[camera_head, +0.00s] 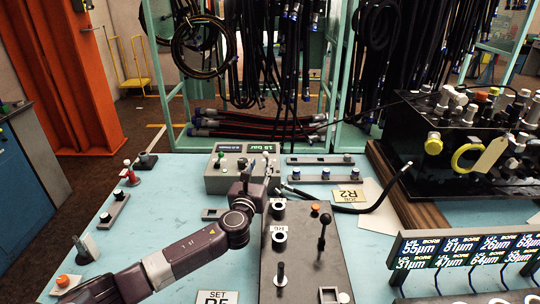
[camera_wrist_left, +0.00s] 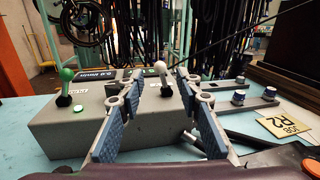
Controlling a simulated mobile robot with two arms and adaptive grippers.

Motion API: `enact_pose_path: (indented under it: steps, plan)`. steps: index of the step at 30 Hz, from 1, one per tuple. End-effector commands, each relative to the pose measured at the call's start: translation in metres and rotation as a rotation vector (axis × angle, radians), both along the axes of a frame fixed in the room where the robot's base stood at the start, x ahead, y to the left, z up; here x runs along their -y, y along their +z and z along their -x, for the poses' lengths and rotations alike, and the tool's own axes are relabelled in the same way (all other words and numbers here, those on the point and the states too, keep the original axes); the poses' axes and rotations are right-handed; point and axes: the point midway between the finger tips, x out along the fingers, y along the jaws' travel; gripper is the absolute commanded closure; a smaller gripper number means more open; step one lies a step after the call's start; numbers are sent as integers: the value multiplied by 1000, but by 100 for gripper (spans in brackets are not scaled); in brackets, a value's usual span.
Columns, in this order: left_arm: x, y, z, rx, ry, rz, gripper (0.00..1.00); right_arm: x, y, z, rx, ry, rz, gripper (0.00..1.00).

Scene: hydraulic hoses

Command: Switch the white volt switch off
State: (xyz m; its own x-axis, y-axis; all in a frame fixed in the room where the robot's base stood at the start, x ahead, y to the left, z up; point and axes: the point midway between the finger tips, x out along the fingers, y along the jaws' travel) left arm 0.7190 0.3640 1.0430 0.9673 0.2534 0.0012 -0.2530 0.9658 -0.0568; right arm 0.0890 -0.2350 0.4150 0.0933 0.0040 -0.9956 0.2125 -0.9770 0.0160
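A grey control box (camera_head: 222,178) with lit displays stands on the blue table and fills much of the left wrist view (camera_wrist_left: 70,132). A switch lever with a white knob (camera_wrist_left: 160,67) rises from a black base on the box and leans slightly left. A second lever with a green knob (camera_wrist_left: 67,74) stands at the box's left. My left gripper (camera_wrist_left: 160,82) is open and empty. The white knob shows between its fingertips, beyond them; contact cannot be told. In the head view the left gripper (camera_head: 258,182) is at the box's front right and hides part of it. My right gripper is out of view.
A dark panel (camera_head: 305,250) with a black-knobbed lever (camera_head: 323,232) stands in front of the box. A black hose (camera_head: 370,208) and a yellow R2 card (camera_head: 348,195) lie to the right. Hose racks stand behind; a black machine (camera_head: 440,150) is at right.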

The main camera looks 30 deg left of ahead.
Motion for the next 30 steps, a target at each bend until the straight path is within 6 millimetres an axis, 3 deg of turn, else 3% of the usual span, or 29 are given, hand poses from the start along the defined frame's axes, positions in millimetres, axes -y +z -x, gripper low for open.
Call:
enact_pose_path:
  steps: [5,15,26,30]
  plan:
    - [-7,-3,-25,4,2,1,68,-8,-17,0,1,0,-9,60]
    - [-18,-1,-65,3,1,2,68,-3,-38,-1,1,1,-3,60]
    - [-19,1,-70,2,1,3,68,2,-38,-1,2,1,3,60]
    - [-20,1,-70,2,1,3,82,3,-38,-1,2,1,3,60]
